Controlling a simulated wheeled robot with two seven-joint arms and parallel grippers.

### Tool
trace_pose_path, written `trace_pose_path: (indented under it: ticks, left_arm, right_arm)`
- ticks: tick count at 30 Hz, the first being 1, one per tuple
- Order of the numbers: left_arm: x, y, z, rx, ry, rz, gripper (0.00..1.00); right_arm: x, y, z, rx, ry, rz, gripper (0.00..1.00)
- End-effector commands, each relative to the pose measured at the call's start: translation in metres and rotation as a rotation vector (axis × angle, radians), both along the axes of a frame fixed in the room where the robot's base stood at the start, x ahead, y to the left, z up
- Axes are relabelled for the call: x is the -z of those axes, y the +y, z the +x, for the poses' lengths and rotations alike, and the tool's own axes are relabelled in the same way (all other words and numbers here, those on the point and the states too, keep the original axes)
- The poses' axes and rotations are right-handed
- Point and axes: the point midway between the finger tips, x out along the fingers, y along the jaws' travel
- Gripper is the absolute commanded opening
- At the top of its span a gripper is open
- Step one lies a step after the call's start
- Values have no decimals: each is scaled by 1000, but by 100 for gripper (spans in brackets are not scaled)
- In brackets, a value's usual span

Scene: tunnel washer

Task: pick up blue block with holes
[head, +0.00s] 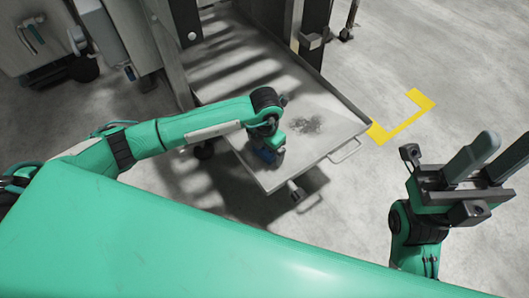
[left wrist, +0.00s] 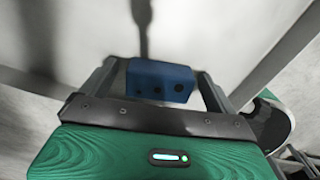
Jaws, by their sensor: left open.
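The blue block with holes (left wrist: 160,81) shows in the left wrist view, with several dark round holes in its near face. My left gripper (left wrist: 157,74) is open, with one finger on each side of the block and a gap visible at the sides. In the head view the block (head: 266,155) is a small blue patch on the grey tray surface (head: 240,110), partly hidden by my left gripper (head: 270,149), which points down over it. My right gripper (head: 492,160) is open and empty, off to the right above the floor.
The tray has a raised rim and a handle (head: 345,151) at its right. A dark, scribble-like patch (head: 305,124) lies on the tray right of the gripper. Machine posts (head: 312,35) stand behind. Yellow floor marking (head: 405,120) and clear floor lie to the right.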

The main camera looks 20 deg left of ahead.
Motion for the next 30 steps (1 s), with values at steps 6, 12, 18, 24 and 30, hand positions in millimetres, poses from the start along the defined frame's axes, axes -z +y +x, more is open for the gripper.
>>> trace_pose_path:
  ticks: [6,12,18,24,30]
  left_arm:
    - [-1,0,0,0,-1,0,75]
    - [-2,0,0,0,-1,0,42]
    - [-3,0,0,0,-1,-2,42]
    - [-28,-1,1,2,-5,-2,42]
    - [-70,0,1,0,-4,-1,42]
  right_arm:
    - [-4,-2,-4,1,-6,11,36]
    - [-2,-1,-2,1,2,11,36]
    - [0,0,0,1,8,6,36]
    - [-6,1,2,-1,14,-2,36]
    - [-1,1,1,-3,58,-9,36]
